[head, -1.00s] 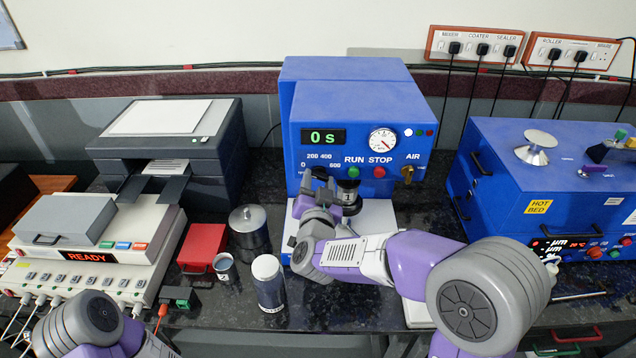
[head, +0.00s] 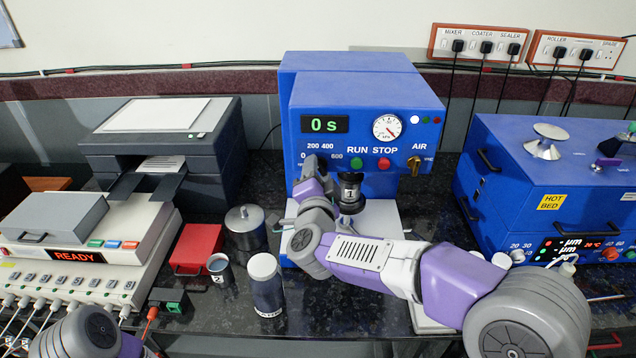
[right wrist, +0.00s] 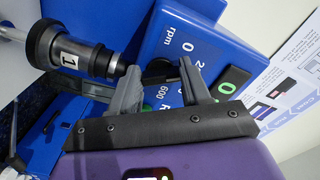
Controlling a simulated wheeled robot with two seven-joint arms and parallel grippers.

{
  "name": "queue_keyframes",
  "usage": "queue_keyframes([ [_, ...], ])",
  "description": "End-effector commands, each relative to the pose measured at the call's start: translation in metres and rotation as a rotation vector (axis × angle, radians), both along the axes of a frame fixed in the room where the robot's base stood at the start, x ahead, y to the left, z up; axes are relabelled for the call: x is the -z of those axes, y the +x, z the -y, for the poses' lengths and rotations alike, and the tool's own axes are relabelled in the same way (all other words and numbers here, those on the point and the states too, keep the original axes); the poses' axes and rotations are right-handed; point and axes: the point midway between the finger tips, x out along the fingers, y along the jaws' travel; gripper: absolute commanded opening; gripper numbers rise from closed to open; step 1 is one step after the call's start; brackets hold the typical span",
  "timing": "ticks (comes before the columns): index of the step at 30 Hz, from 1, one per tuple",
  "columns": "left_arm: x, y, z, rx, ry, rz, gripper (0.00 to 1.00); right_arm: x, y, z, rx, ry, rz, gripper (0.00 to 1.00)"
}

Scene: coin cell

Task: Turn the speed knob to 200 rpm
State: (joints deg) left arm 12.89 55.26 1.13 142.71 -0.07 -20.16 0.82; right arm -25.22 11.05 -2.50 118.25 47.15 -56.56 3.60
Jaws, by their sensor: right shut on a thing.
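The speed knob (right wrist: 157,70) is a dark round knob on the front of the blue mixer (head: 365,105), among the 0, 200, 400 and 600 rpm marks. In the right wrist view it sits between the two grey fingers of my right gripper (right wrist: 160,73), which is shut on it. In the head view my right gripper (head: 314,170) covers the knob. The knob's pointer cannot be made out. The display (head: 325,124) reads 0 s. My left gripper is outside the view; only part of that arm shows at bottom left.
A dark cup marked 1 (head: 350,192) is under the mixer head, close beside my right gripper. RUN (head: 355,163) and STOP (head: 384,163) buttons are right of the knob. A white-capped bottle (head: 265,285), metal jar (head: 246,230) and red box (head: 197,248) stand left.

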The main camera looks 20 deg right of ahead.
Motion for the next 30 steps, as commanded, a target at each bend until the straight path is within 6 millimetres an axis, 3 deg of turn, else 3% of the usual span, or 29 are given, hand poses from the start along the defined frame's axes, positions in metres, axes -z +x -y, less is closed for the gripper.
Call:
queue_keyframes([
  [9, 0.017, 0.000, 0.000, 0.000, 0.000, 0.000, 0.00, 0.001, 0.000, 0.000, 0.000, 0.145, 0.040, 0.16],
  [27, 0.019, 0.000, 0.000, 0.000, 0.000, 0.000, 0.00, -0.001, 0.000, -0.001, -0.001, 0.181, 0.050, 0.16],
  [28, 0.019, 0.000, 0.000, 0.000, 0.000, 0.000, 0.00, -0.001, 0.000, -0.001, -0.001, 0.181, 0.050, 0.51],
  [30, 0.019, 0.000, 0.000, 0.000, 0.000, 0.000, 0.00, -0.001, 0.000, -0.001, 0.000, 0.181, 0.051, 0.62],
])
